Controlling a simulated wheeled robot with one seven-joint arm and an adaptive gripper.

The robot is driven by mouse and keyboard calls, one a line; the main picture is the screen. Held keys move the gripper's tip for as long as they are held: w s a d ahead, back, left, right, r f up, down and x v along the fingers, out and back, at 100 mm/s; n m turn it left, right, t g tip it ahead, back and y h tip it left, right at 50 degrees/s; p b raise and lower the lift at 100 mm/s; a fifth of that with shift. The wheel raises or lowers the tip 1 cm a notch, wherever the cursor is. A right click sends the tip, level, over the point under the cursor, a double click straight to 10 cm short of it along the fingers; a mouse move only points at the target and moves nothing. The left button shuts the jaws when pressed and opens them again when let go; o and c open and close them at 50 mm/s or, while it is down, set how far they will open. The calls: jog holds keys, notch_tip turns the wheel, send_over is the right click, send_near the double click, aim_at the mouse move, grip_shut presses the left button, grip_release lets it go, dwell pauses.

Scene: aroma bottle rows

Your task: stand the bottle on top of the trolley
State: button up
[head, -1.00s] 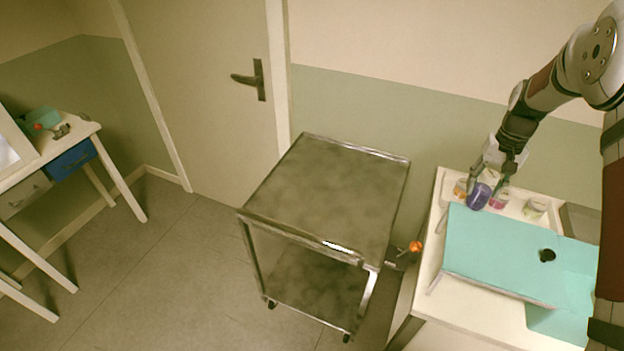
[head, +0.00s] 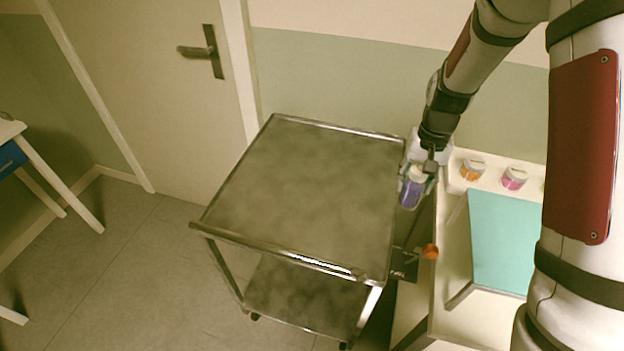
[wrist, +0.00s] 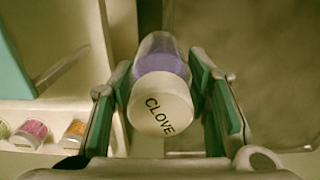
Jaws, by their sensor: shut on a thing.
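The bottle (head: 411,192) has purple contents and a white cap. In the wrist view the cap of the bottle (wrist: 161,104) reads "CLOVE". My gripper (head: 420,172) is shut on it, with one green-padded finger on each side. The bottle hangs close to the right edge of the trolley, between the trolley and the white table. The trolley (head: 310,180) is a metal cart with a bare, mottled top and a lower shelf. Its top also shows at the right of the wrist view (wrist: 270,60).
The white table (head: 445,290) at the right holds an orange jar (head: 472,170), a pink jar (head: 514,179) and a teal board (head: 500,240). An orange knob (head: 430,251) sits low between trolley and table. A door (head: 165,90) is behind. The trolley top is clear.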

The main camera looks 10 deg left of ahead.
aim_at(407, 210)
jog(key=s+a+f+m, duration=0.1)
jog(key=s+a+m, duration=0.1)
jog(key=s+m, duration=0.8)
jog(key=s+a+f+m, duration=0.15)
jog(key=s+m, duration=0.45)
jog(key=m, duration=0.7)
jog(key=shift+w+a+f, duration=0.7)
jog(key=shift+w+a, duration=0.95)
jog(key=shift+w, duration=0.55)
jog(key=shift+w+a+f, duration=0.65)
jog(key=shift+w+a, duration=0.95)
jog(key=shift+w, duration=0.55)
jog(key=shift+w+a+f, duration=0.7)
jog(key=shift+w+a, duration=0.95)
jog(key=shift+w, duration=0.55)
jog(key=shift+f, duration=0.1)
jog(key=o, duration=1.3)
jog(key=shift+o, duration=0.2)
